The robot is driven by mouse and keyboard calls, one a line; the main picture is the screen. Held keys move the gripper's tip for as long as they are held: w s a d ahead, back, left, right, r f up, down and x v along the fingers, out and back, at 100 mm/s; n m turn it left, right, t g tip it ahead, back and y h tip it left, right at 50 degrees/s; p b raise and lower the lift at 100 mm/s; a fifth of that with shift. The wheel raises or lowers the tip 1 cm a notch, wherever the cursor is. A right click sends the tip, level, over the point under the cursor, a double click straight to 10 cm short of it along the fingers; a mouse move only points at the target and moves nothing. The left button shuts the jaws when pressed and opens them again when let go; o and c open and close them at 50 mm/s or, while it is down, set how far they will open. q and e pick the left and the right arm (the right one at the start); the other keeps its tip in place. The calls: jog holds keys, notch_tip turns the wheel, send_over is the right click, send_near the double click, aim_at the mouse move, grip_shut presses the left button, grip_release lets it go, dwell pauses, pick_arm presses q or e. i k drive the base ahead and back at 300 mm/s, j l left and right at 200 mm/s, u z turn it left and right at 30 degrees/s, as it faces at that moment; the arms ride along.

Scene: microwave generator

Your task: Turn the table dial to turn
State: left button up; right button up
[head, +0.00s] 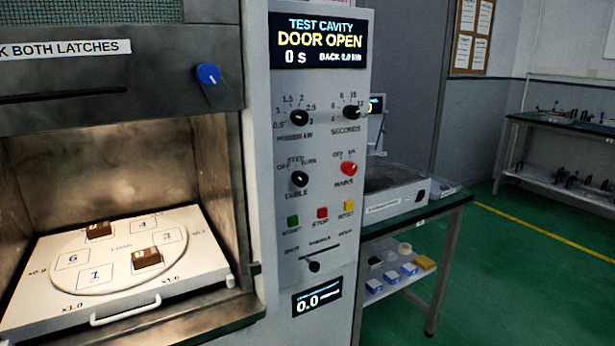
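The table dial (299,179) is a round black knob on the grey control panel (327,232). The label TABLE is below it, and OFF, STEP and TURN are marked around its top from left to right. Its pointer is too small to read for certain. Nothing touches the dial. Neither of my grippers is in view.
Nearby are the power knob (299,118), seconds knob (352,112), red mains knob (348,168), several buttons and a slider knob (314,267). The display (318,40) reads DOOR OPEN. Left, the open cavity holds a turntable tray (200,285) with brown blocks. Space before the panel is clear.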

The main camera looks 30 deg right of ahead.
aim_at(300, 179)
jog(key=i+l+u, duration=0.25)
jog(key=l, duration=1.2)
jog(key=i+l+u, duration=0.2)
jog(key=l, duration=1.3)
jog(key=i+l+u, duration=0.1)
jog(key=l+u, duration=0.15)
jog(key=l, duration=1.3)
